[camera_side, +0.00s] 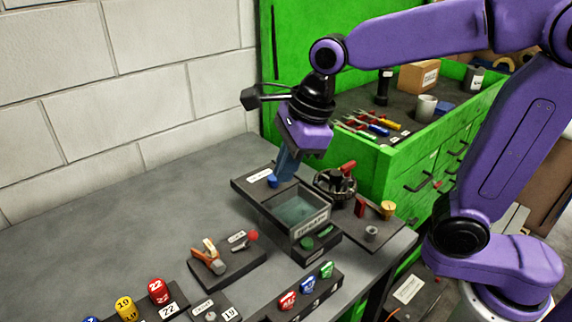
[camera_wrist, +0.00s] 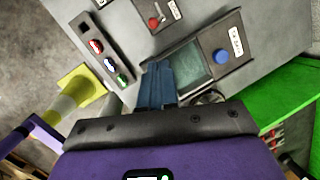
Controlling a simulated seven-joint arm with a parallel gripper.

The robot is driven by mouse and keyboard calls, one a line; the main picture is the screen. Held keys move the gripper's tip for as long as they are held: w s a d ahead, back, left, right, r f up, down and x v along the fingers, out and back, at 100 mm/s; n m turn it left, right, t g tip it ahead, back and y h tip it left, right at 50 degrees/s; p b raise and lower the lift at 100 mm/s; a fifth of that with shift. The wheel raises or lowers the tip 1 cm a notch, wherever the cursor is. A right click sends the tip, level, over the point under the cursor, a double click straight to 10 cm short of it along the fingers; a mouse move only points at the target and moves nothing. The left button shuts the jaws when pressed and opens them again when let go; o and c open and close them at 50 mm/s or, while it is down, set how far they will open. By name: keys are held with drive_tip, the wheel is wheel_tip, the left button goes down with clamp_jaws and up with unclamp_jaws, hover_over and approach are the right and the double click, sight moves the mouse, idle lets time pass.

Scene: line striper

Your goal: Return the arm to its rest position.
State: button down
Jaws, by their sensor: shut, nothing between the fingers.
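My purple arm reaches in from the right in the side view and bends down at the wrist. My gripper (camera_side: 284,172) points downward with its blue-grey fingers together and nothing between them. It is above the far end of the glass-windowed box (camera_side: 300,212), close to a blue knob (camera_side: 272,181). In the wrist view the shut fingers of my gripper (camera_wrist: 157,84) lie beside the glass window (camera_wrist: 190,65), with the blue knob (camera_wrist: 221,56) to their right. I cannot tell whether the fingertips touch the panel.
A black valve wheel (camera_side: 335,184) with a red handle stands just right of my gripper. Numbered knobs (camera_side: 158,291) and coloured buttons (camera_side: 307,287) line the front. A green cabinet (camera_side: 400,165) holding tools and a white mug (camera_side: 426,107) stands behind. The grey table's left side is clear.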

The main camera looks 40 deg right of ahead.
drive_tip(key=s+d+f+n+g, duration=0.1)
drive_tip(key=s+d+n, duration=0.4)
drive_tip(key=n, duration=0.6)
drive_tip(key=s+d+f+n+g+h, duration=0.1)
drive_tip(key=s+d+f+n, duration=0.3)
drive_tip(key=s+n, duration=0.4)
drive_tip(key=s+d+f+n, duration=0.3)
drive_tip(key=s+d+n, duration=0.3)
drive_tip(key=n, duration=0.9)
drive_tip(key=shift+s+d+f+g+h, duration=0.25)
drive_tip(key=shift+s+d+g+h, duration=0.05)
drive_tip(key=shift+s+g, duration=0.1)
